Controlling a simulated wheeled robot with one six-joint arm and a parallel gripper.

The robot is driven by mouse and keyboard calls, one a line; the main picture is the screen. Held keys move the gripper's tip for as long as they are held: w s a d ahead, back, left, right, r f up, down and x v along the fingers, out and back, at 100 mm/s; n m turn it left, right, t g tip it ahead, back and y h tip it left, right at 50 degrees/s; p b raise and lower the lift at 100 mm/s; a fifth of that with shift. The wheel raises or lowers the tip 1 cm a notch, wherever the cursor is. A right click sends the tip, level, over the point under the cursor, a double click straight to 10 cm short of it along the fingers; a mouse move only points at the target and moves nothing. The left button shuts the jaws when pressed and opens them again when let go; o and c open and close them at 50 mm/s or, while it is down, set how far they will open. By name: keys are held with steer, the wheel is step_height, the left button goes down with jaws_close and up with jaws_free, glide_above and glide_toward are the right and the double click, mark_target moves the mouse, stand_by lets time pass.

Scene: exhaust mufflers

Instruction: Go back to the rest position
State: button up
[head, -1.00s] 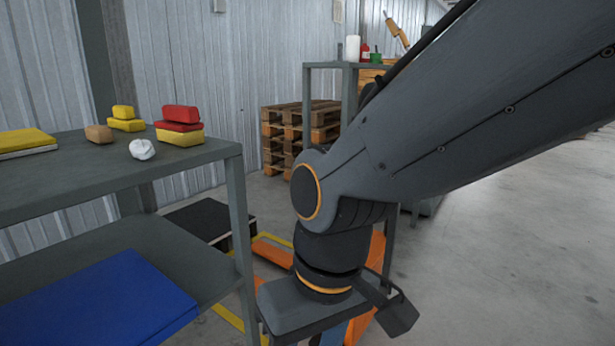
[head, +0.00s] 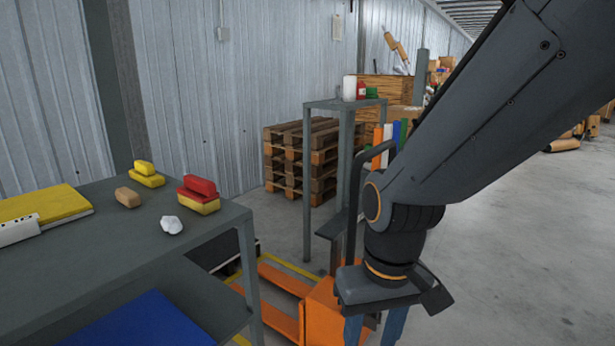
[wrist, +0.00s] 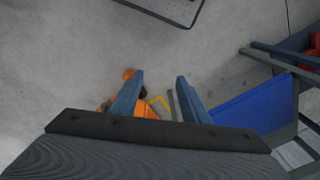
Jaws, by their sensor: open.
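My gripper (head: 375,328) hangs below my arm in the head view, pointing down, in front of the orange pallet truck (head: 322,312). In the wrist view my gripper (wrist: 160,98) shows two blue-grey fingers spread apart with nothing between them but floor and parts of the orange truck farther below. It is open and empty. The fingertips are cut off by the bottom edge of the head view.
A grey shelf table (head: 150,262) at left bears sponges, a yellow book (head: 45,203) and a white crumpled lump (head: 172,225). A blue panel (head: 150,322) lies on its lower shelf. Wooden pallets (head: 313,160) and a tall stand (head: 345,103) are behind. Floor at right is clear.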

steer(key=s+d+r+m+p, duration=0.2)
steer(key=d+r+p, duration=0.7)
steer(key=p, duration=0.5)
step_height(320, 180, up, 3)
steer(key=shift+s+d+f+m+h, duration=0.15)
steer(key=shift+d+m+h, duration=0.1)
steer(key=shift+m+h, duration=0.05)
